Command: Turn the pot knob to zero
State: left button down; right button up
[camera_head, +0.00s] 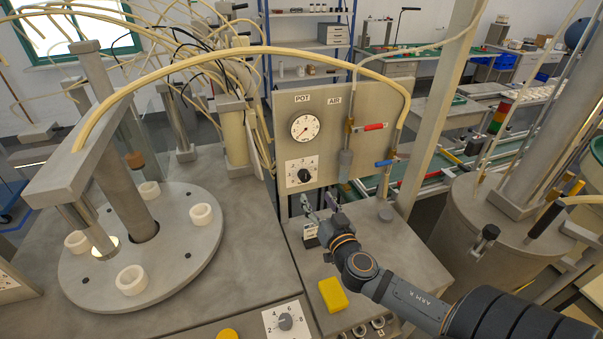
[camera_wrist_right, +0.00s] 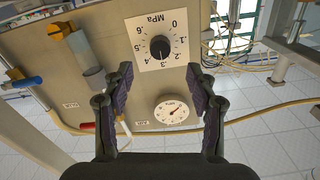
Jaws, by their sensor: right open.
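The pot knob (camera_head: 304,175) is a black round knob on a white, numbered dial plate on the upright grey panel, below the POT gauge (camera_head: 305,126). In the right wrist view the knob (camera_wrist_right: 160,47) appears upside down, beyond and between my fingertips, on a scale marked MPa from 0 to .6. I cannot clearly tell where its pointer stands. My right gripper (camera_head: 318,204) is open and empty, in front of and below the dial; its fingers (camera_wrist_right: 160,75) are apart from the knob. My left gripper is not in view.
A red-handled valve (camera_head: 373,127) and a blue-handled valve (camera_head: 386,163) sit to the right on the panel. A cream hose (camera_head: 250,52) arches over it. A yellow block (camera_head: 333,294) and another dial knob (camera_head: 285,321) are on the bench below. A round plate with white rings (camera_head: 185,270) is at left.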

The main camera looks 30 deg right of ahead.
aim_at(306, 178)
jog(key=p+x, duration=0.1)
jog(key=x, duration=0.1)
jog(key=p+x, duration=0.1)
jog(key=x, duration=0.2)
jog(key=p+x, duration=0.1)
jog(key=x, duration=0.1)
jog(key=shift+w+r+p, duration=0.25)
jog(key=shift+r+p, duration=0.05)
jog(key=shift+r, duration=0.05)
jog(key=shift+x, duration=0.9)
jog(key=shift+d+f, duration=0.1)
jog(key=shift+f, duration=0.05)
jog(key=shift+c, duration=0.3)
jog(key=c, duration=1.1)
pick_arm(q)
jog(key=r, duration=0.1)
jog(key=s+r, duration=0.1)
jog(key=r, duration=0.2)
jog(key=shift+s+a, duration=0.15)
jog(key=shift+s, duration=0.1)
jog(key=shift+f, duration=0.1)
